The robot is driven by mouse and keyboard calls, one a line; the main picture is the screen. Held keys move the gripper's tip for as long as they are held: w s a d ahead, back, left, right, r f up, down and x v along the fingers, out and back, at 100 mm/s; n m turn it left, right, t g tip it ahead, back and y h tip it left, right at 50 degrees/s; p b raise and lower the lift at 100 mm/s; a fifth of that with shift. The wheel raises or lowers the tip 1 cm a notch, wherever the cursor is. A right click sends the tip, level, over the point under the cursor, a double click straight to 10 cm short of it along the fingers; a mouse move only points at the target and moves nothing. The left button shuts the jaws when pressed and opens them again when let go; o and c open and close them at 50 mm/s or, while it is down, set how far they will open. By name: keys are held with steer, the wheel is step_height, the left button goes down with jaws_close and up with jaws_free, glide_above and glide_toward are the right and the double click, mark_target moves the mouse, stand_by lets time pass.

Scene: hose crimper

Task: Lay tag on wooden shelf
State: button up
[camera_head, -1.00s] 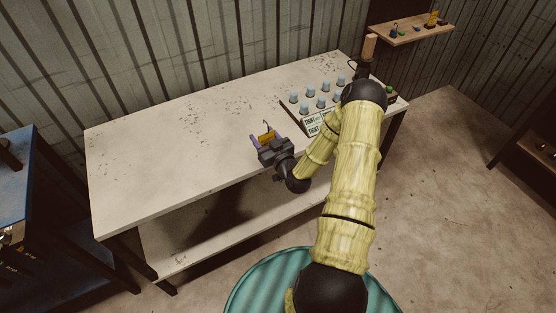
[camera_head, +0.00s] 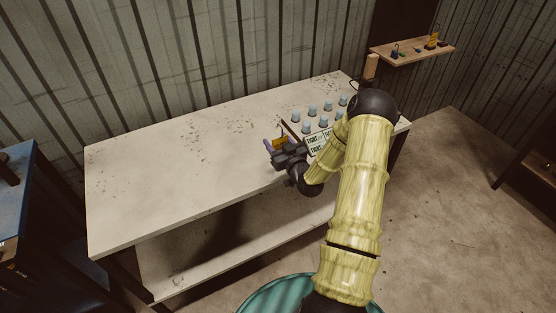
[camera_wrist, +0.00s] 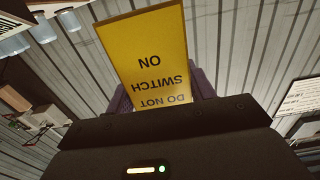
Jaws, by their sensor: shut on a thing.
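A yellow tag (camera_wrist: 150,55) reading "DO NOT SWITCH ON" is held in my gripper (camera_head: 279,146). In the wrist view the tag stands out past the purple fingers, its text upside down. It shows small and yellow in the head view (camera_head: 280,142). My gripper is shut on it, above the front part of the workbench and left of a board with cups. The wooden shelf (camera_head: 398,56) is on the wall at the upper right of the head view, well away from my gripper. Several small items stand on it, including something yellow (camera_head: 433,40).
The pale workbench (camera_head: 160,190) is mostly bare on its left. The board with light blue cups (camera_head: 312,110) and "TIGHT" labels (camera_head: 316,143) is beside my gripper, partly behind my arm. A blue cabinet (camera_head: 12,210) stands at the left. Floor is open at the right.

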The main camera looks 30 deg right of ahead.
steer(key=shift+f, duration=1.3)
steer(key=shift+f+p, duration=0.35)
steer(key=shift+f, duration=1.75)
steer(key=shift+f, duration=0.1)
steer(key=o, duration=0.9)
